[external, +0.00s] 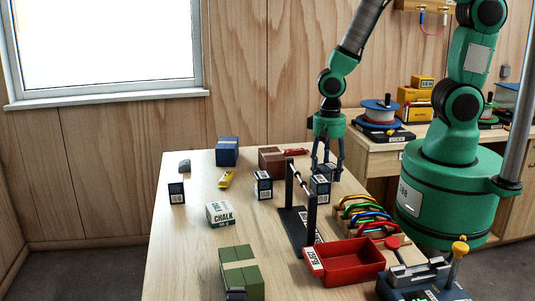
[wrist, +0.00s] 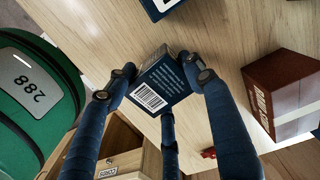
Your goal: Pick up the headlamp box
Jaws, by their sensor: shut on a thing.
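The small dark navy box in my gripper, which I take as the headlamp box (wrist: 168,84), has a white barcode label and fine print too small to read. It also shows in the external view (external: 320,187), near the table's right edge, just right of the black stand. My gripper (external: 326,173) points down from above, its fingers shut on the box's sides. In the wrist view the fingers press on opposite sides, with a third finger below. I cannot tell whether the box still touches the table.
Two similar dark boxes (external: 263,186) (external: 176,193) stand to the left. The black stand (external: 310,222) is close by. Coloured carabiners (external: 366,213) and a red tray (external: 352,262) lie in front. A brown box (external: 271,160) is behind; a chalk box (external: 220,213) stands left.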

